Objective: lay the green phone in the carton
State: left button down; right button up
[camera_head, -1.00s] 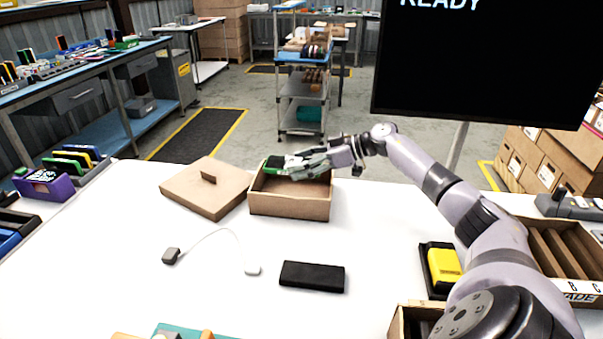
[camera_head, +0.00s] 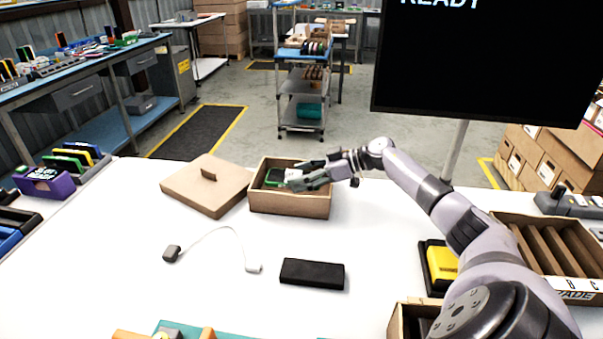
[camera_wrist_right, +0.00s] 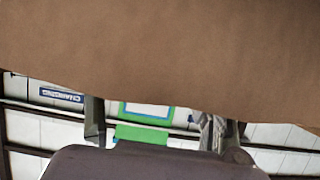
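The open carton (camera_head: 290,204) stands at the far edge of the white table. The green phone (camera_head: 273,177) is inside its left part, green edges and a dark face showing; its lower side is hidden by the front wall. My right gripper (camera_head: 295,181) is over the carton, just right of the phone, and seems apart from it. In the right wrist view its two fingers (camera_wrist_right: 153,125) stand well apart. A green-bordered shape shows between them; I cannot tell whether it is the phone. My left gripper is not in view.
The carton lid (camera_head: 207,186) lies left of the carton. A black box (camera_head: 312,274) and a white cable (camera_head: 222,230) lie in front. A yellow device (camera_head: 443,266) is at right. A dark monitor (camera_head: 480,65) hangs behind. The table's middle is mostly clear.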

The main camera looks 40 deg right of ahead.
jog(key=o, duration=0.4)
jog(key=shift+r, duration=0.1)
jog(key=shift+r, duration=0.25)
jog(key=v, duration=1.2)
jog(key=shift+r+b, duration=0.25)
jog(key=shift+b, duration=0.2)
jog(key=shift+f, duration=0.1)
